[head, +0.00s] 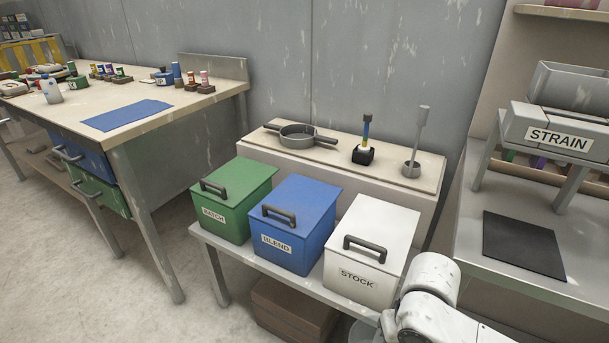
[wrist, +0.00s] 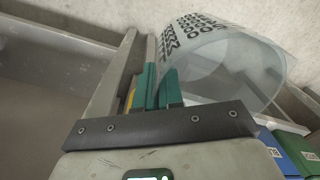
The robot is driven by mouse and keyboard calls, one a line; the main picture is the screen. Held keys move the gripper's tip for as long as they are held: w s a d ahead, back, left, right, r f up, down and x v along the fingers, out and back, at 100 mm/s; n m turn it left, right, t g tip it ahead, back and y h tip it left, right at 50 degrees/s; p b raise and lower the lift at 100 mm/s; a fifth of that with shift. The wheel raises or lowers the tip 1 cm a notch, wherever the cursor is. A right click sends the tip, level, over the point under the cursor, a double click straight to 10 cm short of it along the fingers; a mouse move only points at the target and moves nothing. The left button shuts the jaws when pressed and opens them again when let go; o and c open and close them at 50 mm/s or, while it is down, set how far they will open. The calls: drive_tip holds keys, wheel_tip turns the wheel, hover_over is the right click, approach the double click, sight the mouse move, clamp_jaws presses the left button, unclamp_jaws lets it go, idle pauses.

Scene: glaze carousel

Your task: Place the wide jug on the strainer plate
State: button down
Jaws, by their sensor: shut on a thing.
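In the wrist view, my gripper (wrist: 160,88) has its green fingers close together, shut on the wide jug (wrist: 232,65). The jug is clear, with dark printed markings, and lies tilted beyond and right of the fingers; the exact spot of the grip is hidden. The head view shows neither jug nor fingers, only my white arm at the lower right. There, a grey stand labelled STRAIN (head: 558,139) carries a grey, box-like top (head: 570,88). A dark flat square plate (head: 524,246) lies on the surface below it. I cannot tell which part is the strainer plate.
Green (head: 233,200), blue (head: 296,224) and white (head: 370,250) lidded bins stand in a row left of my arm. Behind them a ledge (head: 345,155) holds a pan (head: 298,136) and upright tools. A cluttered bench (head: 90,100) is at left.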

wheel_tip(320, 180, up, 10)
drive_tip(key=s+p, duration=0.2)
drive_tip(key=p, duration=1.6)
drive_tip(key=shift+d, duration=0.15)
drive_tip(key=shift+s+f, duration=0.1)
drive_tip(key=shift+f, duration=0.05)
